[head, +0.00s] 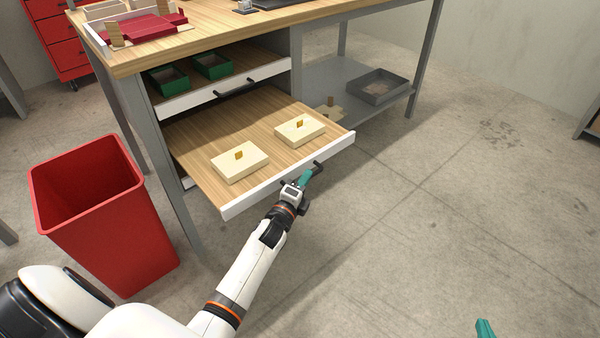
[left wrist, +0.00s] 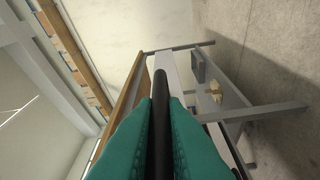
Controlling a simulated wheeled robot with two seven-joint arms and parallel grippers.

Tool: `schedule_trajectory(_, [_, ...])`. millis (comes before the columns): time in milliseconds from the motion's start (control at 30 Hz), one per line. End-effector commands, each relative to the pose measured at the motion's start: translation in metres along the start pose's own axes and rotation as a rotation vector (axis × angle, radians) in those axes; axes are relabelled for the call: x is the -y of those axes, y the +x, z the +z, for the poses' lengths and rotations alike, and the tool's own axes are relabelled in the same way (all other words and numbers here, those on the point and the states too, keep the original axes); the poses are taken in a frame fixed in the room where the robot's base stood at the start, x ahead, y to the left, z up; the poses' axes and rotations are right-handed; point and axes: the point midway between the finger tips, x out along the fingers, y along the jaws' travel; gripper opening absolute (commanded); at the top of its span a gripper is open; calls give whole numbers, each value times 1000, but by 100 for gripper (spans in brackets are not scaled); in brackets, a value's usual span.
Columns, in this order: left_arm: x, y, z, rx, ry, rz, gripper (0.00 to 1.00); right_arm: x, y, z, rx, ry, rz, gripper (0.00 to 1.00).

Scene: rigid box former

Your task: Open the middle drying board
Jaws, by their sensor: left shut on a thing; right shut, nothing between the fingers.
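The middle drying board (head: 205,130) is a wood-topped sliding board with a white front edge, pulled well out of the bench. Two cream boxes with small orange tabs, a left one (head: 238,162) and a right one (head: 300,129), sit on it. My left gripper (head: 308,178) is shut on the black handle (head: 319,165) at the board's front. The left wrist view shows the dark handle bar (left wrist: 160,120) between its teal fingers. Only a teal fingertip of my right gripper (head: 485,328) shows at the bottom edge; it is shut and apart from everything.
A white edge of a lower board (head: 188,183) shows beneath. A red bin (head: 100,215) stands left of the bench. A grey shelf (head: 343,88) with a tray is right. Floor in front is clear.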

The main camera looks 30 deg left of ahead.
Motion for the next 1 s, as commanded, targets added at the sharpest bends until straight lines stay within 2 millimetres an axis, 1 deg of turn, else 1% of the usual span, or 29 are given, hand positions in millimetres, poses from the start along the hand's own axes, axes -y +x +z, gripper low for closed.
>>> schedule_trajectory(200, [-1, -3, 8, 1, 0, 0, 0, 1, -1, -5, -30, 0, -2, 0])
schedule_trajectory(533, [-1, -3, 8, 1, 0, 0, 0, 1, -1, -6, -32, 0, -2, 0])
schedule_trajectory(567, [-1, -3, 8, 1, 0, 0, 14, 1, -1, -6, -32, 0, -2, 0])
schedule_trajectory(600, [-1, -3, 8, 1, 0, 0, 21, 1, -1, -6, -32, 0, -2, 0])
schedule_trajectory(667, [-1, -3, 8, 1, 0, 0, 30, 1, -1, -6, -32, 0, -2, 0])
schedule_trajectory(700, [-1, -3, 8, 1, 0, 0, 33, 1, -1, -6, -32, 0, -2, 0])
schedule_trajectory(1000, [-1, -6, 8, 1, 0, 0, 33, 1, -2, -5, -34, 0, -2, 0])
